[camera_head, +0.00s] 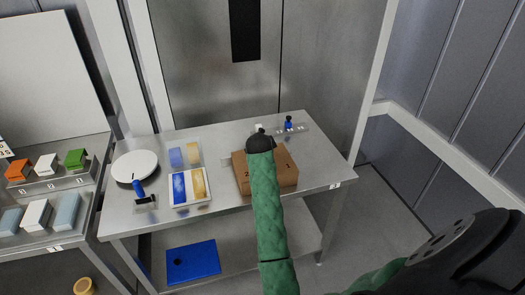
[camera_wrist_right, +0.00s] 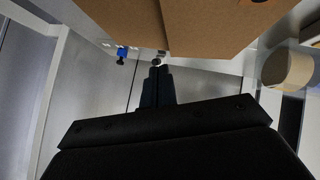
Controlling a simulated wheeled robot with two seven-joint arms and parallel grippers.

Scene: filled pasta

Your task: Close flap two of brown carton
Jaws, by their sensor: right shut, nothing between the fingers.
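The brown carton (camera_head: 283,172) stands on the steel table in the head view. A "2" shows on its left part and a "1" on its right part. Its cardboard also fills the top of the right wrist view (camera_wrist_right: 215,25), with a seam between two panels. My right gripper (camera_head: 260,134) is over the carton's far edge, and its green-sleeved arm crosses the carton's middle. Its fingers (camera_wrist_right: 157,64) are shut and empty, with the tips close to the seam. I cannot tell whether they touch the cardboard or whether flap two lies flat. My left gripper is out of view.
Left of the carton are a tray (camera_head: 173,204) with blue and yellow packs, a white round plate (camera_head: 134,166) and a blue-handled tool (camera_head: 139,190). A small blue item (camera_head: 289,123) stands behind the carton. The table's right end is clear.

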